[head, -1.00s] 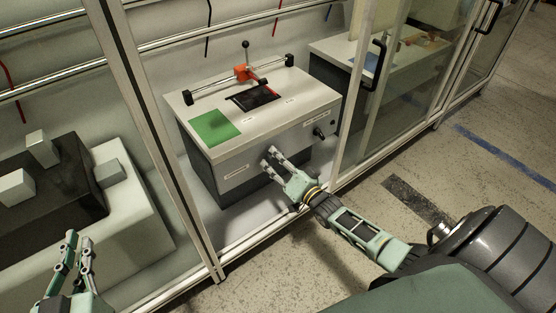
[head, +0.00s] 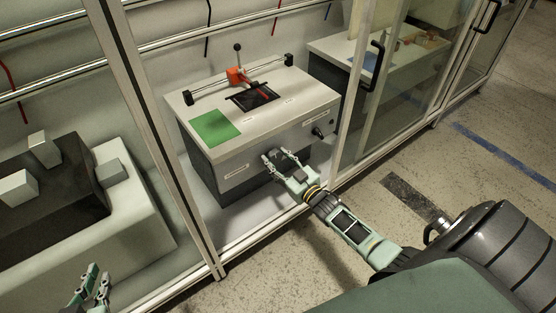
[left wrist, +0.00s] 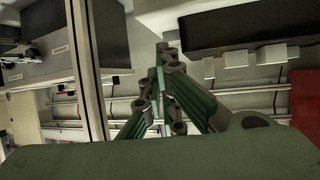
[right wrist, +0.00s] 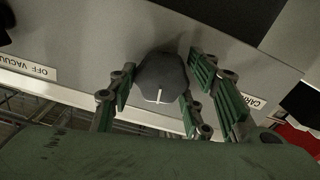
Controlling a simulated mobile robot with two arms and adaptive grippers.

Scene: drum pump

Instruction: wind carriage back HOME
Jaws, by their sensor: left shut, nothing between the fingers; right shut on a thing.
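The red carriage (head: 237,76) with an upright black ball lever sits on a rail on top of the grey cabinet unit (head: 180,110), around the rail's middle. A red arm reaches from it over a black recess (head: 252,96). My right gripper (head: 276,157) is at the unit's front. In the right wrist view its fingers (right wrist: 160,95) are shut on a dark round knob (right wrist: 163,75) with a white pointer mark, beside a partly hidden label starting "CARR". My left gripper (head: 97,272) is shut and empty at the lower left, also in the left wrist view (left wrist: 165,62).
A second dark knob (head: 318,132) sits on the front panel at the right. A green pad (head: 215,127) lies on top. A frame post (head: 150,130) stands left of the unit, a glass door (head: 385,105) right. Grey blocks (head: 18,187) are far left.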

